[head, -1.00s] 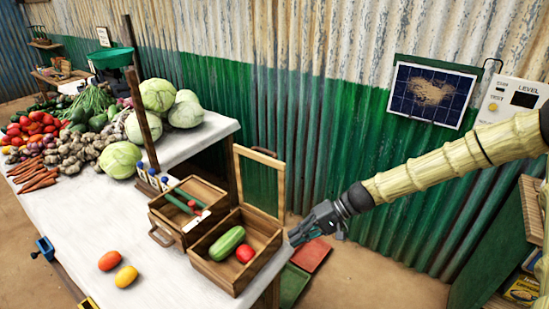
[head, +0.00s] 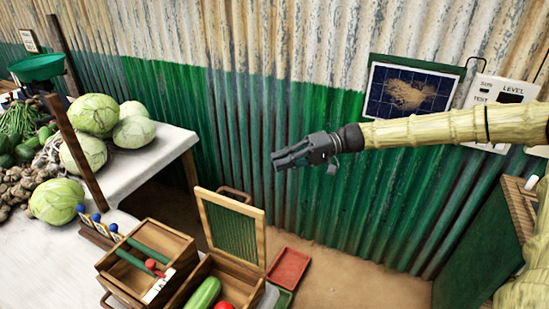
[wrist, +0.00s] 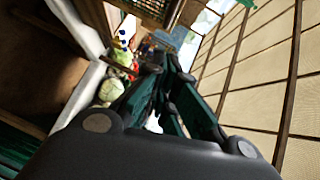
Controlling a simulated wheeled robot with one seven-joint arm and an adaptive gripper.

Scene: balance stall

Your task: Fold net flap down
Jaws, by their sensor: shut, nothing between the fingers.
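The net flap (head: 232,230) is a wooden frame with dark green mesh. It stands upright at the back edge of a wooden crate (head: 250,275), which is open and partly cut off by the lower picture edge. A green cucumber (head: 204,293) and a red tomato (head: 223,305) lie in the crate. My gripper (head: 276,160) is shut and empty, pointing left. In the head view it appears above and right of the flap, apart from it. In the wrist view the fingers (wrist: 165,72) point up the picture, and a mesh panel in a wooden frame shows at the top.
Left of the crate is a wooden box (head: 118,268) with green-handled tools. Cabbages (head: 94,115) and other produce lie on the white table. A red tray (head: 289,270) is on the ground at right.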

